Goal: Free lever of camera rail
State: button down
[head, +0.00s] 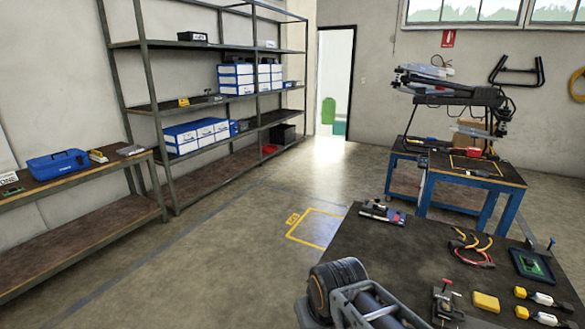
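A folded spray drone (450,92) with dark arms rests on the blue-legged workbench (475,170) at the back right. It is far off and small in the head view. I cannot make out the camera rail or its lever on it. My arm shows at the bottom middle, over the near dark table's edge. My gripper's fingertips are not in view.
The near dark table (385,255) holds a red-knobbed clamp-like device (446,303), a yellow block (486,301), cables (470,245) and a green board (532,265). Shelves (215,105) and a side bench (75,180) line the left wall. The middle floor is clear.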

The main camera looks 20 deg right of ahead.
aim_at(446, 282)
jog(key=z, duration=0.85)
jog(key=i, duration=0.95)
jog(key=z, duration=0.6)
